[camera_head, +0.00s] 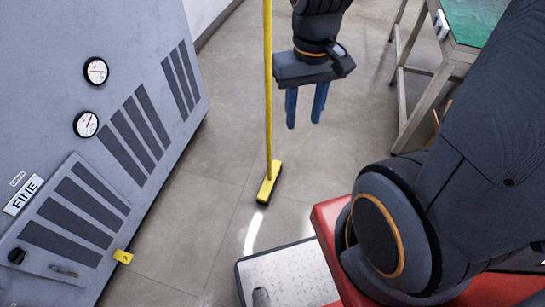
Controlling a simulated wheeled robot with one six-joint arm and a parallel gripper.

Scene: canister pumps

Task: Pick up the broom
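The broom has a long yellow handle (268,90) that runs nearly upright in the picture and leaves the top edge. Its yellow head (269,184) with dark bristles rests on the grey tiled floor. My gripper (306,122) hangs to the right of the handle, with its two blue fingers spread apart and pointing down. Nothing is between the fingers. A gap shows between the left finger and the handle in the picture. The top of the broom is out of view.
A large grey machine cabinet (60,130) with gauges and vents fills the left side. A green-topped table (474,22) with metal legs stands at the upper right. A metal-topped platform (290,276) is at the bottom. Floor around the broom head is clear.

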